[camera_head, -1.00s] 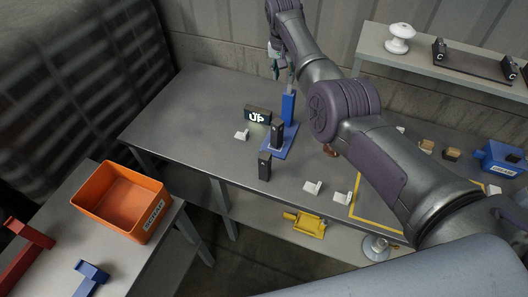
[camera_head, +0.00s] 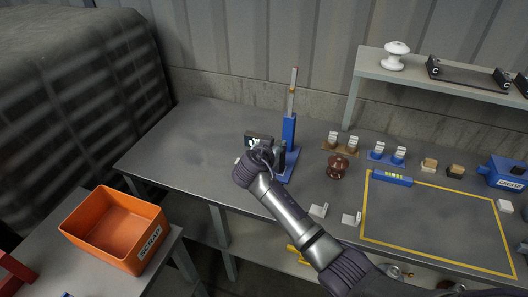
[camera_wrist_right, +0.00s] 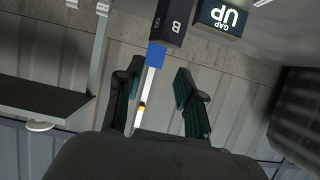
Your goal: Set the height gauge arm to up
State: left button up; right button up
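The height gauge (camera_head: 289,131) stands on the table as a blue post on a blue base with a thin upright rod. In the right wrist view its rod (camera_wrist_right: 148,90) and a blue part (camera_wrist_right: 156,57) show upside down. A small sign (camera_wrist_right: 222,16) reads "GAP UP"; in the head view it (camera_head: 254,139) is partly covered. A black block marked B (camera_wrist_right: 173,20) is by the blue part. My right gripper (camera_wrist_right: 158,88) is open, the rod appearing between its fingers; depth is unclear. My left gripper is out of view.
A brown insulator (camera_head: 337,167) and small brown and blue holders stand right of the gauge. A yellow-outlined area (camera_head: 440,215) lies farther right. An orange scrap bin (camera_head: 115,228) is at the left. A shelf (camera_head: 440,80) stands at the back right.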

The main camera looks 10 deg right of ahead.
jog(key=p+v, duration=0.4)
jog(key=v, duration=0.3)
jog(key=shift+s+r, duration=0.1)
jog(key=shift+a+f, duration=0.1)
jog(key=shift+f, duration=0.15)
